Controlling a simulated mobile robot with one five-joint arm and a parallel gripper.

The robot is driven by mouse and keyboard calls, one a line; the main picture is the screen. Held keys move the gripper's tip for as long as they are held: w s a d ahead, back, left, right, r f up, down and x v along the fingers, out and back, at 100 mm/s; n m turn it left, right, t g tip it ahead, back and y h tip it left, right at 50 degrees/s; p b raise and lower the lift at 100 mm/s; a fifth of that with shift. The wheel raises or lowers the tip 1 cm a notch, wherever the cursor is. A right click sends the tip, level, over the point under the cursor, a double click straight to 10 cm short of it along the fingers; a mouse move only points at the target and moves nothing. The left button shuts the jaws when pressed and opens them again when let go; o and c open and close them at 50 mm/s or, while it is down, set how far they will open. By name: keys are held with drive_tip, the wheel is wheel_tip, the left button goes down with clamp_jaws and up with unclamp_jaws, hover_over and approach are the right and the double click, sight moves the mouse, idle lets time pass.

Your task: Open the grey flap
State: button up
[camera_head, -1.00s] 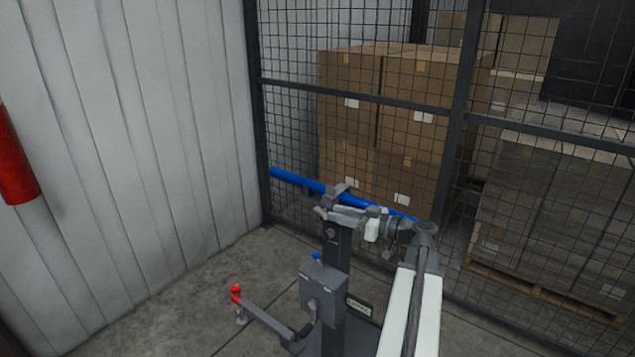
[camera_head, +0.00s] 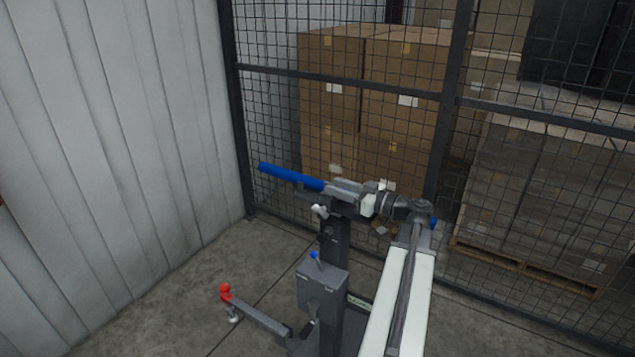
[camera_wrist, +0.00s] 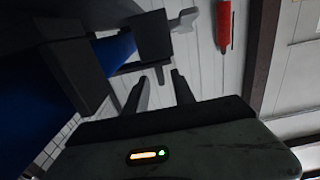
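A dark post stand carries a blue bar (camera_head: 290,175) across its top. A small light grey lever (camera_head: 320,211) sticks out at the post top. In the wrist view the blue bar (camera_wrist: 115,52) runs beside a dark block (camera_wrist: 155,36), with a light grey piece (camera_wrist: 185,20) beyond it. I cannot tell for sure which part is the grey flap. My gripper (camera_head: 336,188) is at the post top, hiding part of the bar and clamp. In the wrist view my gripper (camera_wrist: 162,88) has its fingers apart, with nothing clearly between them.
A grey control box (camera_head: 322,284) with a blue knob is on the post. A leg with a red knob (camera_head: 225,291) reaches left. A mesh fence (camera_head: 345,80) stands behind, with stacked cartons (camera_head: 385,95) beyond. Floor at the left (camera_head: 170,310) is clear.

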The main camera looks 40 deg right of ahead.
drive_tip(key=x, duration=0.6)
drive_tip(key=shift+s+a, duration=0.1)
clamp_jaws()
idle(1.1)
